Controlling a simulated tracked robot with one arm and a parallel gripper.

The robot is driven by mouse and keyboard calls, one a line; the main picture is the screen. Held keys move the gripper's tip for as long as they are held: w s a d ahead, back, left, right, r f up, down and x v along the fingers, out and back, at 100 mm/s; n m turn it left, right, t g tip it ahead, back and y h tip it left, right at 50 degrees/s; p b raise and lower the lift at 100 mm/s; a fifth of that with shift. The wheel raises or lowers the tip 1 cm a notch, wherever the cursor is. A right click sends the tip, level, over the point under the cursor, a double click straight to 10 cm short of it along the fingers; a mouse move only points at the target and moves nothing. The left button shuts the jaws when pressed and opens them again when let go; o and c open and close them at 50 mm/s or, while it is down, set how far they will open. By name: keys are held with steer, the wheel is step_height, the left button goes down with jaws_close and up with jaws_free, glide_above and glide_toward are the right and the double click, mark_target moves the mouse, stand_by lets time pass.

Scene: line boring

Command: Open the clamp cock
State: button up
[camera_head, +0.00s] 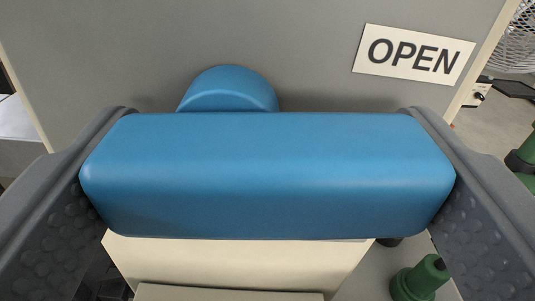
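The clamp cock has a blue, thick, rounded bar handle (265,175) that lies across the middle of the camera_head view, close to horizontal. Its round blue hub (228,90) shows behind it, left of centre, against a grey panel. My gripper (267,115) has one dark grey finger at each end of the bar. Both fingers meet the bar's ends with no visible gap, so it appears shut on the handle. The inner pads are partly hidden by the bar.
A white OPEN sign (414,54) is on the grey panel (310,50) at upper right. A cream block (235,262) lies below the handle. A green part (420,280) stands at lower right, another green part (524,160) at the right edge. A fan guard (515,40) shows at upper right.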

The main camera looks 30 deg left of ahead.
steer(key=shift+m+p, duration=0.5)
steer(key=shift+m, duration=0.1)
steer(key=shift+f, duration=0.1)
steer(key=o, duration=1)
steer(key=shift+w, duration=0.1)
steer(key=b+v, duration=0.1)
steer(key=v, duration=1.3)
